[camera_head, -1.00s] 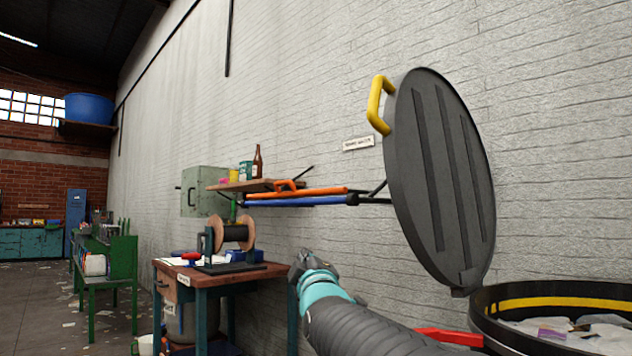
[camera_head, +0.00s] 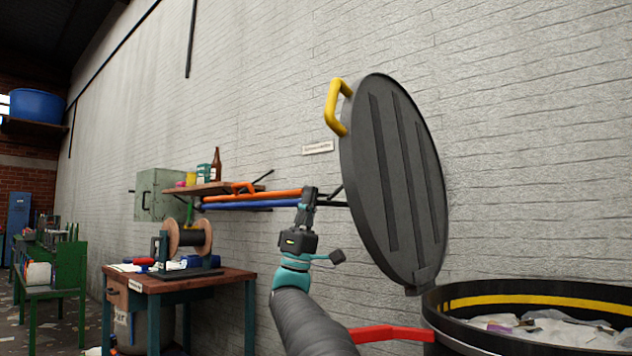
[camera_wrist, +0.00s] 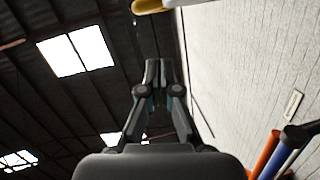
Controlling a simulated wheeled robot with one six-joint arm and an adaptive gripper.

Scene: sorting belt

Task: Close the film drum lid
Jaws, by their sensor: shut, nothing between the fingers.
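The round dark grey drum lid (camera_head: 396,185) stands open, nearly upright, hinged at the back of the drum (camera_head: 462,306). Its yellow handle (camera_head: 336,108) sticks out at the lid's upper left edge. The drum is black with a yellow band inside and holds pale scraps of film. My gripper (camera_head: 310,190) points up, shut and empty, left of the lid and below the handle, apart from both in the picture. In the wrist view the shut fingertips (camera_wrist: 159,62) point toward the yellow handle (camera_wrist: 160,5), which shows only partly at the top edge.
A red bar (camera_head: 392,333) juts out left of the drum. Orange and blue tubes (camera_head: 250,200) lie on a wall rack behind my gripper. A wooden table (camera_head: 180,283) with a wire spool (camera_head: 188,238) stands at the left. The brick wall is close behind the lid.

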